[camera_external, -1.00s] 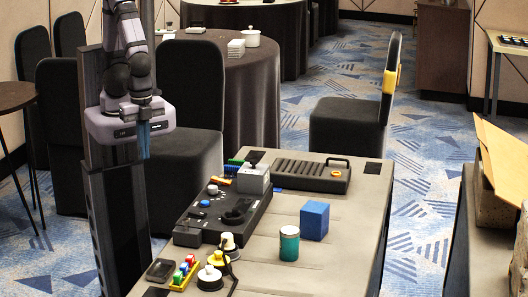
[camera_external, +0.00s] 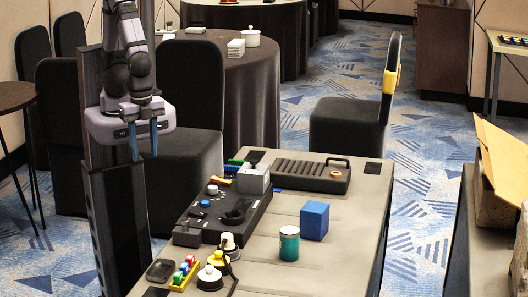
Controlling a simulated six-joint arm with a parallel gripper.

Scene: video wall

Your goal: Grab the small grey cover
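A small light grey box-shaped piece (camera_external: 254,180), which looks like the grey cover, sits at the far end of a black control panel (camera_external: 213,231) on the table. A dark handle-like part shows on its top. My gripper (camera_external: 144,156) hangs to the left of the table, above the floor and in front of a dark chair. It points down, its two blue fingers are apart and nothing is between them. It is well away from the grey piece and higher than it.
The grey table (camera_external: 335,218) also holds a blue cube (camera_external: 314,220), a green cylinder (camera_external: 289,243), a dark ribbed case (camera_external: 312,175), a small dark tray (camera_external: 161,270), a yellow block holder (camera_external: 184,275) and knobs near the front. The table's right side is mostly clear.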

